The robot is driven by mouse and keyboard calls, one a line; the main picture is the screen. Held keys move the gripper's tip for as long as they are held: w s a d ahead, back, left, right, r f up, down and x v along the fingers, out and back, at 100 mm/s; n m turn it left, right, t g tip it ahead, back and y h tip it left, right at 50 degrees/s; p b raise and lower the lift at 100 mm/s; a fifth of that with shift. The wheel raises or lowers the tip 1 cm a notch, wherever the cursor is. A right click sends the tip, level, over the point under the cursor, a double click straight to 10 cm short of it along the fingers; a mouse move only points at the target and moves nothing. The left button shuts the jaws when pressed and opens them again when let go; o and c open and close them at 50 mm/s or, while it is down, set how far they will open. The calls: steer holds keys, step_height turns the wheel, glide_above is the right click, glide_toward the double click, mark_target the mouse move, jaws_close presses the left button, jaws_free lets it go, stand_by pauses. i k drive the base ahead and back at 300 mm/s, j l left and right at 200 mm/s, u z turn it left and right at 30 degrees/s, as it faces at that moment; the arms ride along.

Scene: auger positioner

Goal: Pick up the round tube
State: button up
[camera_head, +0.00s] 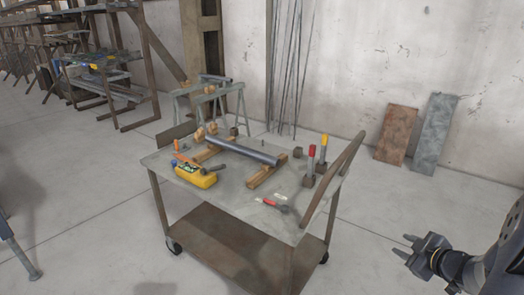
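A grey round tube (243,150) lies on the top of a metal cart (228,195). It rests across two wooden blocks, a left one (208,153) and a right one (266,171). My gripper (402,246) is at the lower right, off the cart's right side and well apart from the tube. Its two fingers are spread and nothing shows between them.
On the cart lie a yellow tool (196,174), a red-handled tool (275,204), and red-topped (311,161) and yellow-topped (323,150) pieces. A raised rail (333,177) edges the cart's right side. Sawhorses (211,103) stand behind. Floor between cart and gripper is clear.

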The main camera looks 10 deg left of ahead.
mark_target(257, 155)
steer(key=u, duration=1.55)
steer(key=i+j+u, duration=0.25)
steer(key=i, duration=0.3)
steer(key=i+u, duration=0.3)
steer(key=i, duration=0.2)
steer(key=i+z, duration=0.25)
steer(key=i+j+z, duration=0.1)
steer(key=i+z, duration=0.35)
steer(key=z, duration=0.3)
steer(key=i+z, duration=0.15)
steer(key=z, duration=0.35)
steer(key=i+z, duration=0.2)
steer(key=z, duration=0.25)
steer(key=i+l+z, duration=0.1)
steer(key=i+z, duration=0.2)
steer(key=i, duration=0.15)
steer(key=u, duration=0.35)
steer(key=i+l, duration=0.05)
